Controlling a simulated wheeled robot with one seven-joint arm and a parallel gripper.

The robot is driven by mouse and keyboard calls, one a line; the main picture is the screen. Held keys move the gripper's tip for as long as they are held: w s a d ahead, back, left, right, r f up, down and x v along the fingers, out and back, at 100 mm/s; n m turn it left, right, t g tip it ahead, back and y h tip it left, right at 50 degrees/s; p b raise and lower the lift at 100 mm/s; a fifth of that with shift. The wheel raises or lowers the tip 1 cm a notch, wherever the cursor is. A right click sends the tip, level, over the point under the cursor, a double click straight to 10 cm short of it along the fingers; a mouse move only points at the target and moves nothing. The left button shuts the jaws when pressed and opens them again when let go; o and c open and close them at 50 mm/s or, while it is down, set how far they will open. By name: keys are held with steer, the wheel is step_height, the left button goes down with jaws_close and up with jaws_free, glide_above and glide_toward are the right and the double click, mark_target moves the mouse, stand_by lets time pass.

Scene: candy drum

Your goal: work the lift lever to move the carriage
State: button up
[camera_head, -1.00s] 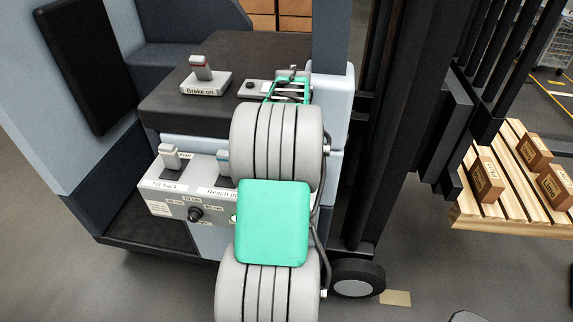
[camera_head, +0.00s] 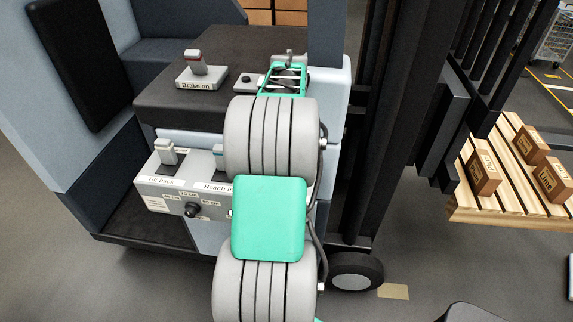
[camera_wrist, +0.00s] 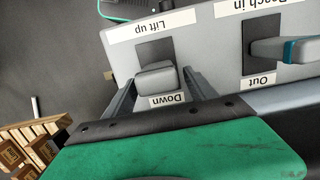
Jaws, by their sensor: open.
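The lift lever (camera_wrist: 157,80) is a grey block handle in a dark slot, between the labels "Lift up" and "Down", in the wrist view. My gripper (camera_wrist: 160,72) is open, with one dark finger on each side of the lever. I cannot tell whether either finger touches it. The dark carriage (camera_head: 440,128) is at the mast on the right, beside a wooden pallet (camera_head: 468,208) bearing several small boxes.
The reach lever (camera_wrist: 285,49), with a teal band, stands beside the lift lever in the wrist view. The tilt lever (camera_head: 167,153) and a black knob (camera_head: 192,210) are on the grey console. The brake lever (camera_head: 196,65) reads "Brake on". Floor is open at lower left.

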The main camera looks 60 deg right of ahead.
steer(key=r, duration=0.5)
steer(key=shift+w+d+r, duration=0.15)
steer(key=shift+d+r, duration=0.15)
steer(key=shift+r, duration=0.1)
steer(key=shift+c, duration=0.2)
